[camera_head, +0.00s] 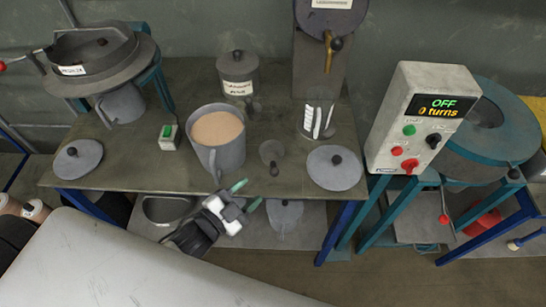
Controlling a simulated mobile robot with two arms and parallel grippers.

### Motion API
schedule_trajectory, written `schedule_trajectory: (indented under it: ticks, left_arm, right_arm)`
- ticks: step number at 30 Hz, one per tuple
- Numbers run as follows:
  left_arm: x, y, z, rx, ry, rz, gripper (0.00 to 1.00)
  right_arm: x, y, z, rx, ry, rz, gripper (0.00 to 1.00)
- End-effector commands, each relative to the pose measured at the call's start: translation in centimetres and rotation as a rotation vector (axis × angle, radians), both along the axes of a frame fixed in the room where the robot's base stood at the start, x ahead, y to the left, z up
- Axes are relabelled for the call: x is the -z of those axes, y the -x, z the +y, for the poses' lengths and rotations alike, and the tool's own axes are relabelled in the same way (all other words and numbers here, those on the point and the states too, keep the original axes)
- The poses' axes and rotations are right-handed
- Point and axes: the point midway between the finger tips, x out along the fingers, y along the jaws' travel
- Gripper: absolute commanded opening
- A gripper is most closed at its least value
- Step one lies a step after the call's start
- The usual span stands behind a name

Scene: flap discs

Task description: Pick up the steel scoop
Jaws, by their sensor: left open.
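What looks like the steel scoop (271,153), a small grey cup with a short dark handle pointing toward me, sits on the bench near its front edge. It stands between a grey pot of tan material (230,158) and a round grey lid (334,168). My left gripper (247,194) is at the bench's front edge, below and left of the scoop in the picture. Its green-tipped fingers are apart with nothing between them, and it does not touch the scoop. My right gripper is not in view.
A labelled canister (238,75) and a clear jar (316,119) stand behind. A small switch box (170,134) and another lid (78,160) are to the left. A control box reading OFF (420,118) rises at the right. The lower shelf (310,232) holds a bowl and a lidded thing.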

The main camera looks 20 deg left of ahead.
Motion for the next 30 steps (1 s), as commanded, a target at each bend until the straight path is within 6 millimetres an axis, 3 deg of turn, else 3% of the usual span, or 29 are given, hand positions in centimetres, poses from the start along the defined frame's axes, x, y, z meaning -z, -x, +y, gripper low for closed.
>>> schedule_trajectory:
  ticks: [3, 11, 21, 30]
  left_arm:
    - [-0.4, -2.0, -0.9, -0.002, 0.002, -0.001, 0.48]
    - [-0.3, -4.1, -1.9, -0.002, 0.001, 0.002, 0.48]
    - [-0.7, -8.2, -3.9, -0.002, 0.003, 0.003, 0.48]
    - [-0.5, -8.5, -4.0, -0.002, 0.002, 0.003, 0.48]
  right_arm:
    - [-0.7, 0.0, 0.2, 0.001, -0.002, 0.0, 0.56]
    - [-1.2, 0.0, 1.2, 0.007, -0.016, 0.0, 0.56]
    - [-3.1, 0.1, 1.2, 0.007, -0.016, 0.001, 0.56]
    - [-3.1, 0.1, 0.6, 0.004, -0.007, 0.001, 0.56]
